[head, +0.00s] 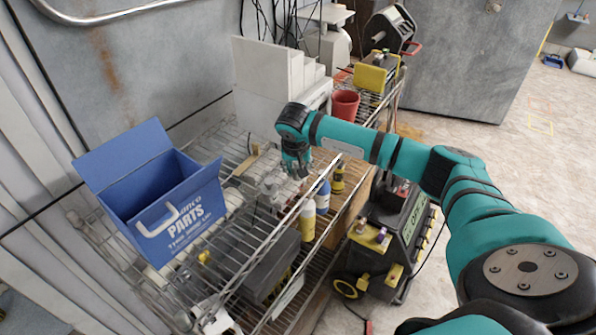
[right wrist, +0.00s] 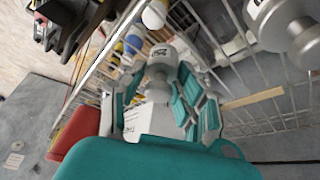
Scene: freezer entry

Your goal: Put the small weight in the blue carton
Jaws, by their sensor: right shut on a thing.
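The blue carton (head: 188,228), marked PARTS, stands with its lid open on the wire shelf at the left in the head view. My right gripper (head: 297,172) points down over the shelf's right part, well to the right of the carton. In the right wrist view its fingers (right wrist: 155,95) are closed around a small silver weight (right wrist: 160,68) with a knob. In the head view the fingers mostly hide this weight. A larger silver weight (right wrist: 290,28) stands beside it, also seen in the head view (head: 269,188). My left gripper is not in view.
White stepped blocks (head: 275,80) and a red cup (head: 345,103) stand behind the gripper. Yellow and blue-white bottles (head: 308,220) stand near the shelf's front edge. A brush-like wooden piece (head: 246,163) lies between carton and weights. The air above the shelf is clear.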

